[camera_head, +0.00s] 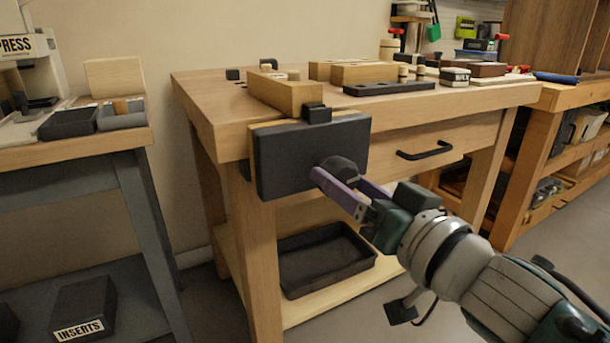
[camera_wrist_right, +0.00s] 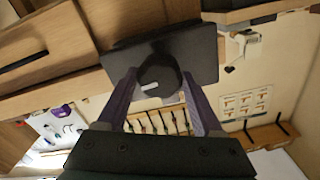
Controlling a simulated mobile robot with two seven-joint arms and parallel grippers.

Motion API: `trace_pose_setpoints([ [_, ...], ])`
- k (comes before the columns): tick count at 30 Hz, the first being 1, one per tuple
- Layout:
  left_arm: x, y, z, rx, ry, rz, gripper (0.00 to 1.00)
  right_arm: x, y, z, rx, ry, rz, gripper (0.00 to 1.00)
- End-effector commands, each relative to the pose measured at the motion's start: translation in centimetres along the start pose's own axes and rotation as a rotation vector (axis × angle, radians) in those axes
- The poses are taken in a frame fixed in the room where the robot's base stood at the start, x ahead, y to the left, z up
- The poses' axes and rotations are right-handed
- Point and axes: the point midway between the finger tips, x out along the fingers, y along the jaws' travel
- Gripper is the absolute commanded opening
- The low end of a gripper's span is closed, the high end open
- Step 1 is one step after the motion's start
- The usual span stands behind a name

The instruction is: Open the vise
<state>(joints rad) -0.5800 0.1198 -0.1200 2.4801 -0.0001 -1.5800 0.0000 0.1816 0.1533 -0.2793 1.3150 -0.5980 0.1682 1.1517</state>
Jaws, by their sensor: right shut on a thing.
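The vise's dark front jaw plate (camera_head: 285,160) is on the near left end of the wooden workbench, with a thin wooden layer behind it. A dark round knob (camera_head: 345,167) sticks out of the plate's front. My right gripper (camera_head: 340,180) has its two purple fingers around the knob and is shut on it. In the right wrist view the knob (camera_wrist_right: 158,75) sits between the fingertips, with a small pale mark on its face; the jaw plate (camera_wrist_right: 205,52) is behind it. My left gripper is not in view.
The wooden workbench (camera_head: 210,105) carries wooden blocks and a dark bar (camera_head: 388,88). Its drawer has a black handle (camera_head: 424,151). A black tray (camera_head: 325,262) lies on the lower shelf. A side table with a press stands at left, with a floor gap between.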

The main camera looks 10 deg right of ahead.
Motion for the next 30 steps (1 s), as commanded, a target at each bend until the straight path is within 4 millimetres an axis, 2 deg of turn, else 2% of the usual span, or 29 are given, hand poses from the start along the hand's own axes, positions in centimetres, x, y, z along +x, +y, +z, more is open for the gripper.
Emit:
trace_pose_setpoints([
  [8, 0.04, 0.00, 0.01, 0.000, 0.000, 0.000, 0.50, -0.02, 0.00, 0.01, -0.029, 0.000, -0.001, 0.19],
  [13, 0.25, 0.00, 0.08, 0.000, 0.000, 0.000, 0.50, -0.09, 0.03, 0.05, -0.220, 0.000, 0.000, 0.19],
  [22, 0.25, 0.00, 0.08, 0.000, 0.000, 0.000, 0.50, -0.10, 0.02, 0.01, -0.260, 0.000, 0.000, 0.19],
  [27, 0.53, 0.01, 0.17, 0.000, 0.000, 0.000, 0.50, -0.16, 0.04, 0.05, -0.453, 0.000, 0.000, 0.19],
  [30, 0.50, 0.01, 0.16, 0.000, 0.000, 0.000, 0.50, -0.16, 0.02, 0.00, -0.489, 0.000, 0.000, 0.19],
])
